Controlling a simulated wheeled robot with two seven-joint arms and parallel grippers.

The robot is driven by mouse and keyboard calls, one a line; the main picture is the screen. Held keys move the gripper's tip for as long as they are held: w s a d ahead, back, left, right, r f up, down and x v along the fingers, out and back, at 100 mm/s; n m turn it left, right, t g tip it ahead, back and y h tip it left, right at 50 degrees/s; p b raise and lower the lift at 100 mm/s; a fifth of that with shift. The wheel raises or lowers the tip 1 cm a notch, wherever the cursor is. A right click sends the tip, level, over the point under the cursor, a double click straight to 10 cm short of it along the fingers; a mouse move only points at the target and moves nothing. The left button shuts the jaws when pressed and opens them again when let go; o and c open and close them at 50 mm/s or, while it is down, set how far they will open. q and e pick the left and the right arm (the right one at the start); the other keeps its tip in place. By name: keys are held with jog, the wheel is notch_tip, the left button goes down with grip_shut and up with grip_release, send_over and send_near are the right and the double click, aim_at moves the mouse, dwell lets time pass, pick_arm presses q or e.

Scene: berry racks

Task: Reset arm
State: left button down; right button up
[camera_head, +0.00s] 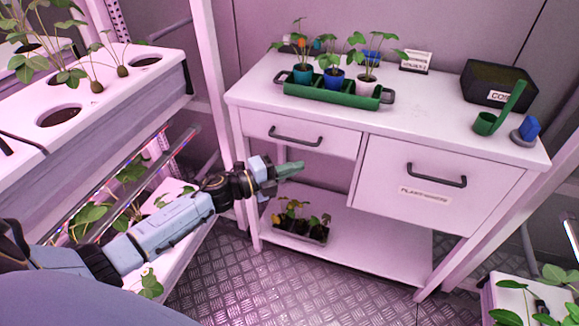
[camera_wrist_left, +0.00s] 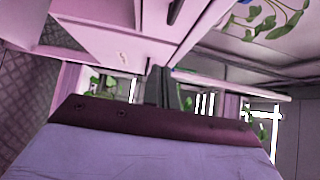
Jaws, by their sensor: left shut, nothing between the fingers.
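My left arm comes in from the left in the head view. Its gripper (camera_head: 290,169) is shut and empty, in the air in front of the white workbench (camera_head: 240,98), just below its left drawer (camera_head: 300,136). The gripper's fingers (camera_wrist_left: 166,88) also show in the left wrist view, pointing away from the camera with nothing between them. My right gripper is in neither view.
A green tray (camera_head: 330,97) with potted seedlings stands on the bench, with a black box (camera_head: 498,84) and a green scoop (camera_head: 487,123) at right. A seedling tray (camera_head: 300,230) sits on the lower shelf. A planter rack (camera_head: 100,105) stands left. The metal floor (camera_head: 310,290) is clear in front.

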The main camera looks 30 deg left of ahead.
pick_arm(q)
jog(key=shift+s+a, duration=0.3)
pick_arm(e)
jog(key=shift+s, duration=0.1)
